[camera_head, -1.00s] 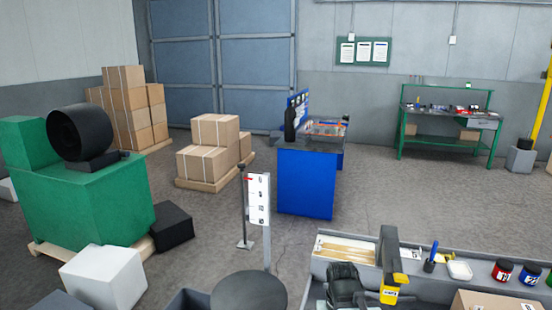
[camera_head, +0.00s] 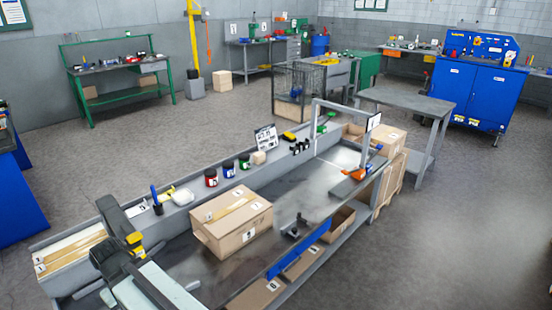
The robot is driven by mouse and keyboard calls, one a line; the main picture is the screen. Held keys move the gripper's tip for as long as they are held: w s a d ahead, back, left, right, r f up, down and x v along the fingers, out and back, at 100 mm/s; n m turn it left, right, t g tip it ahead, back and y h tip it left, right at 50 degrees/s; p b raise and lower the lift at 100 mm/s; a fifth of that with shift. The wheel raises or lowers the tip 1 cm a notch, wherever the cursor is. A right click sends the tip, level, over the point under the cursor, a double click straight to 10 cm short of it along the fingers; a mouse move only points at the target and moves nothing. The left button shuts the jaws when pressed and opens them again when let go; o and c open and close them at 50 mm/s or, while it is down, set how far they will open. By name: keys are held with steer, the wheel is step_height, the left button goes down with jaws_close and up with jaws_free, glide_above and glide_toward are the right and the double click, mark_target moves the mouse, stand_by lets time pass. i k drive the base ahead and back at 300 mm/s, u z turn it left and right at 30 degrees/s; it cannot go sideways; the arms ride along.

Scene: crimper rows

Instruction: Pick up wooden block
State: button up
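A small beige block (camera_head: 258,157), which looks like the wooden block, stands on the back ledge of the long grey workbench (camera_head: 290,205). It is between the green-labelled jar (camera_head: 244,162) and the small sign (camera_head: 265,137). It is small in the picture, so I cannot make out its grain. Nothing is touching it from above.
Red (camera_head: 211,178) and blue (camera_head: 228,169) jars stand left of the block. A cardboard box (camera_head: 232,225) sits on the bench in front. Orange-handled tools (camera_head: 354,174) lie right. Floor on the right is clear.

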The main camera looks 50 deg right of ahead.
mark_target(259, 158)
steer(key=z, duration=1.5)
